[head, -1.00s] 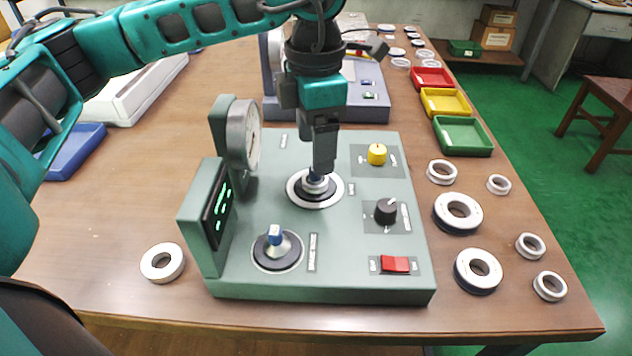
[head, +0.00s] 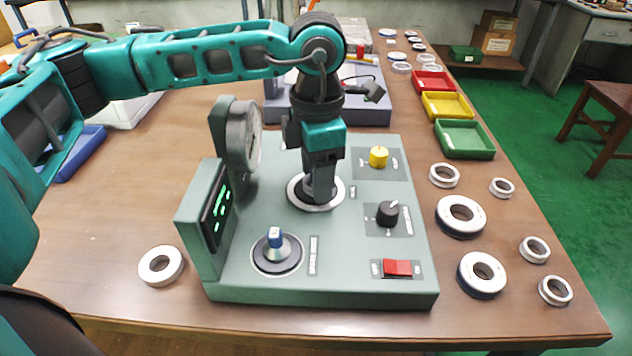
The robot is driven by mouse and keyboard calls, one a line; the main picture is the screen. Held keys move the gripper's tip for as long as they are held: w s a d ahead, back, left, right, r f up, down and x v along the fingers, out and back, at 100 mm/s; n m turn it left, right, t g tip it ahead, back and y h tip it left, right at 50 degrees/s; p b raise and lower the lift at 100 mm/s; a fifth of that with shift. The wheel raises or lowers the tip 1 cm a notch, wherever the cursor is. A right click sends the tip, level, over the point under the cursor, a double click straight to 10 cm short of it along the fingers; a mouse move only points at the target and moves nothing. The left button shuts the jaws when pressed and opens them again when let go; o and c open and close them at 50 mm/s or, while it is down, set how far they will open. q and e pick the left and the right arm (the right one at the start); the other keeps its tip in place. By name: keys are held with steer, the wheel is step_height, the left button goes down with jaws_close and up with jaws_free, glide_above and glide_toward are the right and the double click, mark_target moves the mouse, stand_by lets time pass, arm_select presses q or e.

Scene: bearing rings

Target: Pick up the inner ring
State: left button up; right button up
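My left gripper (head: 319,192) points straight down over the rear round seat (head: 297,196) of the green-grey measuring machine (head: 330,275). Its fingertips are at the centre of that seat and hide the post and whatever ring is on it. I cannot tell whether the fingers are open or shut on a ring. The front seat (head: 277,254) holds a blue-tipped post. Small steel rings, such as one at the right (head: 444,175), and larger rings (head: 460,216) lie on the table. My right gripper is not in view.
A dial gauge (head: 243,135) and a green display (head: 215,207) stand left of the gripper. A yellow knob (head: 378,157), black knob (head: 387,213) and red switch (head: 397,268) are on the right. Red, yellow and green trays (head: 464,153) line the right edge. A lone ring (head: 161,265) lies front left.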

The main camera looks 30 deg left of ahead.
arm_select(q)
steer(key=c, duration=0.9)
